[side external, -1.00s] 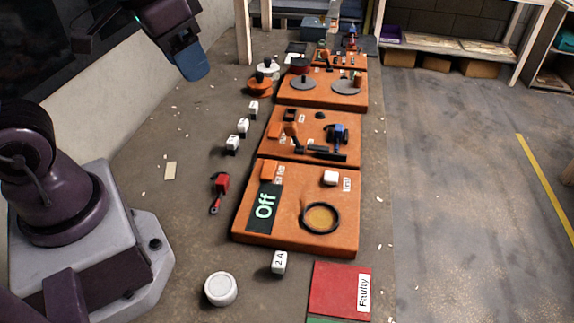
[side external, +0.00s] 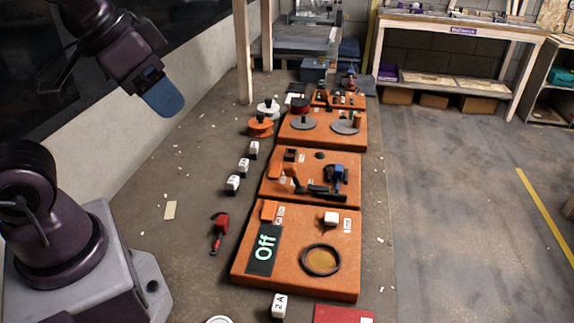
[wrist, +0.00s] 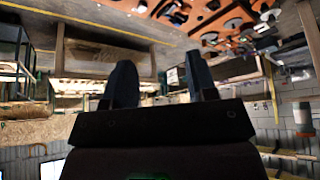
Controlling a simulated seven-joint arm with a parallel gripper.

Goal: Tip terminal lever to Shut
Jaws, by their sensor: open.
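My gripper (side external: 163,97) is raised at the upper left of the side view, left of the orange boards and well clear of them. In the wrist view its two blue fingers (wrist: 162,82) stand apart with nothing between them. The second orange board (side external: 275,190) carries a dark handle with an orange part (side external: 295,182) and a blue-and-black device (side external: 338,178). Neither view identifies the terminal lever clearly, and the small labels are unreadable. The near board (side external: 240,284) has a dark "Off" plate (side external: 264,249), a black ring (side external: 321,260) and a white block (side external: 331,219).
Several white cubes (side external: 243,167) and a red tool (side external: 219,232) lie left of the boards. A "2 A" cube (side external: 279,305) and a red panel (side external: 343,314) are in front. Spools (side external: 261,125) stand further back. The floor right of the boards is open.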

